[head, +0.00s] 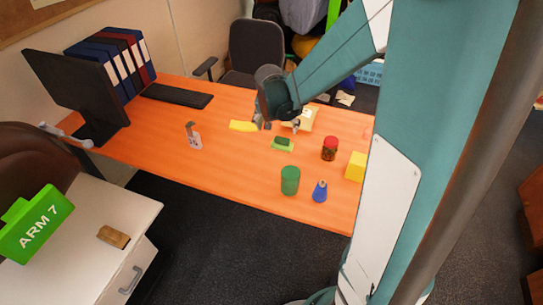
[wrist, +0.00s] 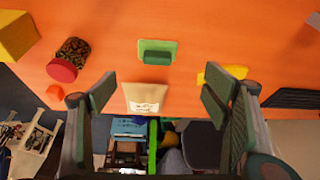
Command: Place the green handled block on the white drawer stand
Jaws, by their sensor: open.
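The green handled block (head: 282,146) lies flat on the orange desk, a light green slab with a darker green handle on top. In the wrist view the block (wrist: 158,50) is ahead of the jaws, near the top middle. My gripper (head: 278,124) is open and empty above the desk, just behind the block in the head view. Its two fingers (wrist: 160,95) show wide apart in the wrist view, with the block beyond them. The white drawer stand (head: 138,214) is at the lower left of the head view, with a brown block (head: 113,237) on its top.
A yellow item (head: 242,126) and a beige packet (head: 303,117) lie near the gripper. A red-lidded jar (head: 329,148), yellow block (head: 355,167), green can (head: 290,180), blue bottle (head: 320,191) and clear bottle (head: 193,135) stand on the desk. A green "ARM 7" sign (head: 36,222) is at the stand's left.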

